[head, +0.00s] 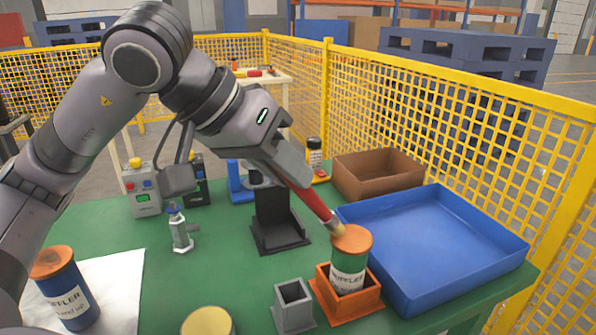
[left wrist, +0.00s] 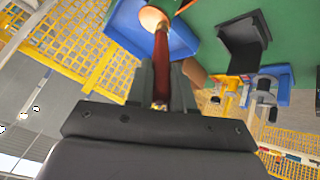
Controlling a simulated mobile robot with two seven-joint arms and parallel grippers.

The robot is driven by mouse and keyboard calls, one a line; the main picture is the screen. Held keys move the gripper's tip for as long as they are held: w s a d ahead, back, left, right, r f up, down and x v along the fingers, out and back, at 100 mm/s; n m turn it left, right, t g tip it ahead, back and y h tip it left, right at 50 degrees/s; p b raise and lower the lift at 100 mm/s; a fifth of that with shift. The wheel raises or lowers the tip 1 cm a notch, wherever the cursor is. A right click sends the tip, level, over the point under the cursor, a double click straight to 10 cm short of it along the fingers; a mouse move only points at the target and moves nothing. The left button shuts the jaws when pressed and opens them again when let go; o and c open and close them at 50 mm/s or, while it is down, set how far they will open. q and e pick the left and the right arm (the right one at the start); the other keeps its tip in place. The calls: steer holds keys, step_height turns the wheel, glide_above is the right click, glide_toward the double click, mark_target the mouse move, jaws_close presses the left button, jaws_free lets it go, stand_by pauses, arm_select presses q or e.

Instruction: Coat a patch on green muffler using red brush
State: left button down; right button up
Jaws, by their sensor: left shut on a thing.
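The green muffler (head: 347,275) is a labelled cylinder with an orange top (head: 352,239). It stands upright in an orange square holder (head: 345,308). My left gripper (head: 288,172) is shut on the red brush (head: 312,201), which slants down to the right. The brush tip (head: 337,229) is at the left edge of the muffler's orange top; I cannot tell whether it touches. In the left wrist view the brush (left wrist: 161,60) runs between the fingers toward the orange top (left wrist: 154,18). My right gripper is not in view.
A blue tray (head: 440,240) and a brown box (head: 380,172) lie to the right. A grey holder (head: 293,306), a black stand (head: 279,228) and a spray bottle (head: 180,230) are nearby. A blue muffler (head: 66,290) stands on white paper at the left. Yellow fencing (head: 480,150) bounds the table.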

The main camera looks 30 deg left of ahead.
arm_select(q)
steer(key=shift+f, duration=0.1)
steer(key=shift+w+d, duration=0.4)
steer(key=shift+d, duration=0.35)
steer(key=shift+w+d+p, duration=0.2)
steer(key=shift+w+d, duration=0.1)
steer(key=shift+d, duration=0.25)
steer(key=shift+w+d+p, duration=0.15)
steer(key=shift+w+d, duration=0.15)
steer(key=shift+d, duration=0.2)
step_height(320, 180, up, 6)
steer(key=p, duration=0.4)
